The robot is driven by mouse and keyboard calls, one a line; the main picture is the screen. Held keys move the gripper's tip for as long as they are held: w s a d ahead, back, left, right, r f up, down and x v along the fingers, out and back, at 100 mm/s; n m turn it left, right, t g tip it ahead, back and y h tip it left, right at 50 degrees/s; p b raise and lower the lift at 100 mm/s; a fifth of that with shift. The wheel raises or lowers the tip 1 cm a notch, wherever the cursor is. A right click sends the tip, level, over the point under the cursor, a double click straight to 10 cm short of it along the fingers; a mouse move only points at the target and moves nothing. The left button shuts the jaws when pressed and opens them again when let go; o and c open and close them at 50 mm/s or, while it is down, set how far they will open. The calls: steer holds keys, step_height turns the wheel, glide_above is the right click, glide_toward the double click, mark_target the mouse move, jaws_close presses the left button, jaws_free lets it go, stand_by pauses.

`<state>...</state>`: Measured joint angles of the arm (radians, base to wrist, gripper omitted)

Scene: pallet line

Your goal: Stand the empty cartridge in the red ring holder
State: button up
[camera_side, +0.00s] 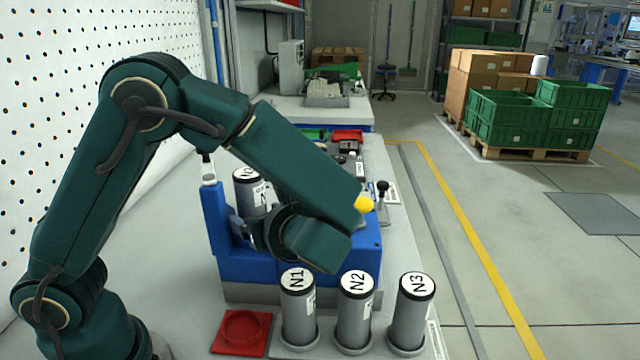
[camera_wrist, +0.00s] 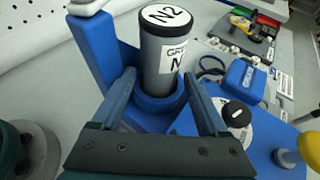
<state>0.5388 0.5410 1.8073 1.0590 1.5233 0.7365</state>
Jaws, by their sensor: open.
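A grey cartridge with a black-rimmed white top (camera_side: 246,176) stands upright in the blue station (camera_side: 232,266). In the wrist view this cartridge (camera_wrist: 160,55) reads N2 and sits in a blue ring. My gripper (camera_wrist: 160,86) is open, its fingers apart to the left and right of the cartridge's lower part, with no clear contact. In the side view my gripper (camera_side: 258,232) is partly hidden by my wrist. The red ring holder (camera_side: 223,346) is at the front left with nothing standing in it. I cannot see whether the cartridge is empty.
Cartridges N1 (camera_side: 298,312), N2 (camera_side: 355,314) and N3 (camera_side: 411,314) stand upright in a front row, right of the red holder. A yellow knob (camera_wrist: 310,148) and a black-knobbed dial (camera_wrist: 237,114) are on the station's right. A pegboard wall (camera_side: 40,110) is at left.

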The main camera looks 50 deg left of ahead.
mark_target(257, 211)
steer(key=shift+v, duration=1.95)
steer(key=c, duration=0.3)
steer(key=shift+c, duration=0.2)
steer(key=shift+a+r, duration=0.15)
steer(key=shift+r, duration=0.25)
steer(key=shift+x, duration=2.6)
